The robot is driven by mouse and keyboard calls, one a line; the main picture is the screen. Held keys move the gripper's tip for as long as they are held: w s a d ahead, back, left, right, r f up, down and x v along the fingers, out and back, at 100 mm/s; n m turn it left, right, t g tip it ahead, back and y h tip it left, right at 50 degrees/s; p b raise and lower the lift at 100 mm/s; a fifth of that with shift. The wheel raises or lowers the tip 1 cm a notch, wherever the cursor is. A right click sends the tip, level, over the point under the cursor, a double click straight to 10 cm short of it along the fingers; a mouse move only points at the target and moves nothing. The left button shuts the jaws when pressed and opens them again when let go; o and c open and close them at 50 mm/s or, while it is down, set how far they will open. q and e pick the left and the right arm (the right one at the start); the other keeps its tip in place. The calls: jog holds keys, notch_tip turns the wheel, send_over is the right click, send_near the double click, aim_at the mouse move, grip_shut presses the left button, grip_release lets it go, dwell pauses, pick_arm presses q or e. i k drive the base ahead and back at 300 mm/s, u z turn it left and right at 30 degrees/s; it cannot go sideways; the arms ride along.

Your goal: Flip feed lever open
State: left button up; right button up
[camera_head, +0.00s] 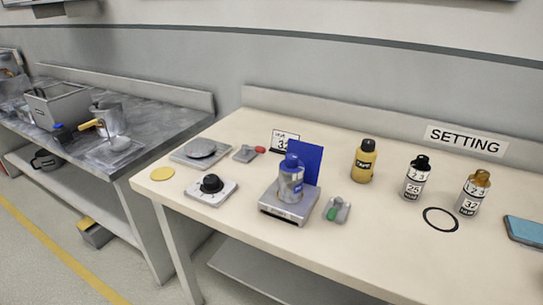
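Two small levers on grey bases stand on the beige table (400,265). One lever has a red handle (260,149) and sits at the back, left of a small number sign. The other has a green handle (332,213) and sits near the front, just right of a grey scale-like device (288,208). I cannot tell from the picture which is the feed lever, or whether either is open. A blue-capped bottle (291,182) stands on the grey device. Neither of my grippers is in view.
A black knob (211,184) on a plate, a round grey plate unit (201,150) and a yellow disc (162,174) are at left. Several bottles, including a yellow one (364,162), and a black ring (440,219) are at right. A grey bench (165,120) stands further left.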

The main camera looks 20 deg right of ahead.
aim_at(331, 216)
jog(key=u, duration=0.95)
jog(key=k, duration=0.35)
jog(key=z, duration=0.95)
